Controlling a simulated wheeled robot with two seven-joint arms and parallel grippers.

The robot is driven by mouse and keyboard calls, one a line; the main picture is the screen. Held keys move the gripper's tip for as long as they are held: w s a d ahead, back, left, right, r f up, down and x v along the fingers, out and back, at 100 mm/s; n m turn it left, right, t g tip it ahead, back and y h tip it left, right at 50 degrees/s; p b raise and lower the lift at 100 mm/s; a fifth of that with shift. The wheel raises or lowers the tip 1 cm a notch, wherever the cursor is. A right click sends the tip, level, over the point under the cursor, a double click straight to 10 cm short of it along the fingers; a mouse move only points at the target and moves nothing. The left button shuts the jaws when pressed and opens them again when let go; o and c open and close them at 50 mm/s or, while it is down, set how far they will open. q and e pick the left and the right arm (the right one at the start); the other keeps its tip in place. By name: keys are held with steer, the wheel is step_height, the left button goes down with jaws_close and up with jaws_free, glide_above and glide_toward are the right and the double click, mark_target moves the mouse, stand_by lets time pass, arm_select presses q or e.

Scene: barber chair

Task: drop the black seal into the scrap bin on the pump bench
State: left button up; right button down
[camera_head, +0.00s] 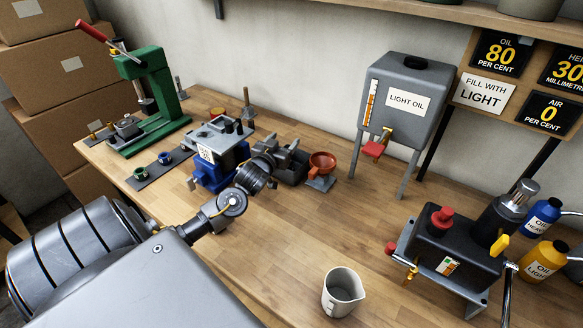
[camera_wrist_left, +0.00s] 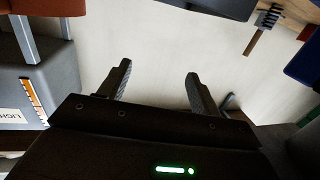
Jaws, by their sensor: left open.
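A dark edge, probably the bin (camera_wrist_left: 205,6), shows at the top of that view. I cannot make out the black seal in either view; the bin's inside is mostly hidden by the gripper. My right gripper is not in view.
A green press (camera_head: 150,95), a light oil tank (camera_head: 405,90), a black pump (camera_head: 455,250) and a jug (camera_head: 342,292) stand around.

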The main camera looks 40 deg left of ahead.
arm_select(q)
steer(key=b+v, duration=0.2)
steer(key=v, duration=0.9)
steer(key=shift+a, duration=0.1)
